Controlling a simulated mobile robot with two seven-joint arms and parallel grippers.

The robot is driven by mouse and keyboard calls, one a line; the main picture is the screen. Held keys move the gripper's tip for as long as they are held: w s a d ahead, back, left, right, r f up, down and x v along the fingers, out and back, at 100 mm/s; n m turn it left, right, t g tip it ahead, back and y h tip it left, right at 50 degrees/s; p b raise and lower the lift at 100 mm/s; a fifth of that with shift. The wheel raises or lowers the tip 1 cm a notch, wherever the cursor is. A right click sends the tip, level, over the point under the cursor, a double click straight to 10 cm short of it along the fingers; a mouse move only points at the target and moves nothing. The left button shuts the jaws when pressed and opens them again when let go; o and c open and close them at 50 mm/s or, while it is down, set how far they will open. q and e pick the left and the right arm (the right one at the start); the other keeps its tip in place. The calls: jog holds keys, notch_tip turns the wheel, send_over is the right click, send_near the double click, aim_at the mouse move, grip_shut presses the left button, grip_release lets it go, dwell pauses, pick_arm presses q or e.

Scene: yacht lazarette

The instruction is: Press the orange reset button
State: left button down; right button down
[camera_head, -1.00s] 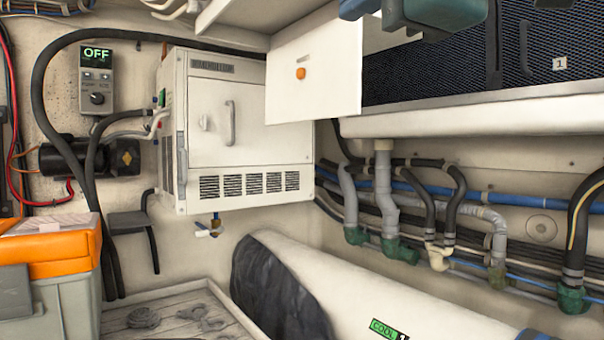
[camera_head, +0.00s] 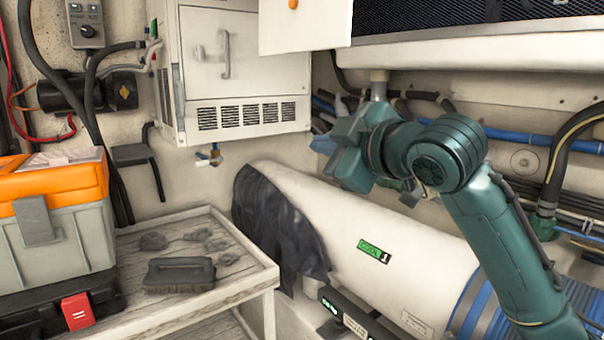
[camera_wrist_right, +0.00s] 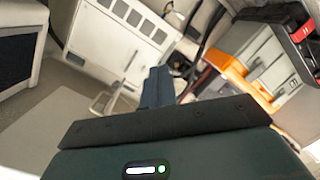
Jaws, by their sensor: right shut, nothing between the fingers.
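The orange button (camera_head: 293,4) is cut by the top edge of the head view. It sits on a white panel (camera_head: 300,28) beside the upper right of the white cabinet. My right gripper (camera_head: 346,132) is below and to the right of that panel, in front of the pipes, apart from the button. Its fingers are closed together and empty; they also show in the wrist view (camera_wrist_right: 157,88), pointing toward the white cabinet's side of the room. I cannot make out the button in the wrist view. My left gripper is not in view.
The white cabinet (camera_head: 240,75) with a handle hangs on the wall. A large white cylinder (camera_head: 345,225) lies below my right arm. An orange and grey toolbox (camera_head: 55,215) and a slatted table (camera_head: 150,305) with a brush (camera_head: 180,274) are at left.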

jog(key=s+d+f+m+h+p, duration=0.15)
jog(key=f+m, duration=0.25)
jog(key=f, duration=1)
jog(key=s+d+f+m+h+p, duration=0.15)
jog(key=f+m, duration=0.25)
jog(key=f, duration=1)
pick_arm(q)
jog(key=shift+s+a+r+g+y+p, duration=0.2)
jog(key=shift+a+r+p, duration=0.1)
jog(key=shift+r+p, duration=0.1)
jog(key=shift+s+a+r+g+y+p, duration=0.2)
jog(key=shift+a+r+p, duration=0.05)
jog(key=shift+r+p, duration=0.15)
pick_arm(e)
jog(key=s+d+f+m+g+h, duration=0.1)
jog(key=s+d+f, duration=0.3)
jog(key=s+f, duration=0.6)
jog(key=s+d+f+m+g+h, duration=0.1)
jog(key=s+d+f+m+g, duration=0.1)
jog(key=s+f, duration=0.9)
jog(key=shift+s+d+f+m+h, duration=0.25)
jog(key=shift+s+d+m+h, duration=0.15)
jog(key=shift+s+d+m, duration=0.6)
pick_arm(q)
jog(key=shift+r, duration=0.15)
pick_arm(e)
jog(key=shift+w+a, duration=0.15)
jog(key=shift+w, duration=0.15)
